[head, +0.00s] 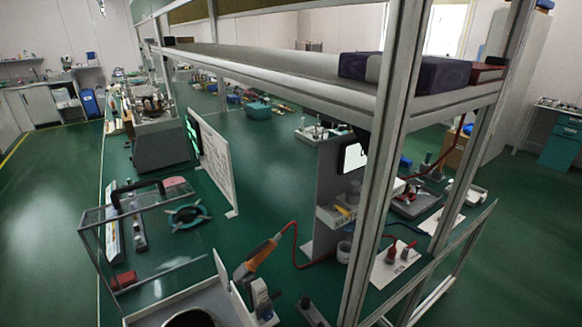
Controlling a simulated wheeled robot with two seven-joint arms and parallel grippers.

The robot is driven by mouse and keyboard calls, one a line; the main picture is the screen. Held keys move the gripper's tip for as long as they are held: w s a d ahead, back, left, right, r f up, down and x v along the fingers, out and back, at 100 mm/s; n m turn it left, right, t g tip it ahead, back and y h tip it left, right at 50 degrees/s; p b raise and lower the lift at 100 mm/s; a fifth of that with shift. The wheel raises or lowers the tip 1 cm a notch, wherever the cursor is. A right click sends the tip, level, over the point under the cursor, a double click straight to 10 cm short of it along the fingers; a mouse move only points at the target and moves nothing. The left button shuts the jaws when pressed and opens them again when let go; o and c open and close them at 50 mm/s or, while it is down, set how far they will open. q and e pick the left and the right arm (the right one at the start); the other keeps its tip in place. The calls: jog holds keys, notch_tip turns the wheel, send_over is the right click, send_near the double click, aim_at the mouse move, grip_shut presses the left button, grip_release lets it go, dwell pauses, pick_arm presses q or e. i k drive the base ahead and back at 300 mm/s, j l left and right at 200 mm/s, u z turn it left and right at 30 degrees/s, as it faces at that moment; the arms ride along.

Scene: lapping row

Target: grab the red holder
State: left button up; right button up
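I cannot tell for sure which thing is the red holder. A small dark-red block (124,281) lies at the lower left, by the bottom corner of a clear-walled enclosure. A paler red piece (174,183) lies further back on the green bench, behind that enclosure. Neither of my grippers shows in the head view.
The clear-walled enclosure (165,206) stands at the left front, a teal ring-shaped part (187,215) behind its pane. An orange-handled tool (262,254) with a red cable is at the centre front. Metal shelf posts (380,150) cross the right side.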

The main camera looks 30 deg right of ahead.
aim_at(405, 198)
jog(key=z, duration=1.9)
jog(key=i+l+u, duration=0.1)
jog(key=i+l, duration=0.6)
jog(key=i+l+u, duration=0.15)
jog(key=i+l, duration=0.2)
jog(key=l, duration=0.15)
jog(key=i+l, duration=0.3)
jog(key=l, duration=0.15)
jog(key=i+l+u, duration=0.15)
jog(key=i+l, duration=0.2)
jog(key=i+l+u, duration=0.1)
jog(key=i+l, duration=0.2)
jog(key=l, duration=0.3)
jog(key=i+l, duration=0.25)
jog(key=l, duration=0.25)
jog(key=i+l+u, duration=0.15)
jog(key=i+l, duration=0.15)
jog(key=l, duration=0.25)
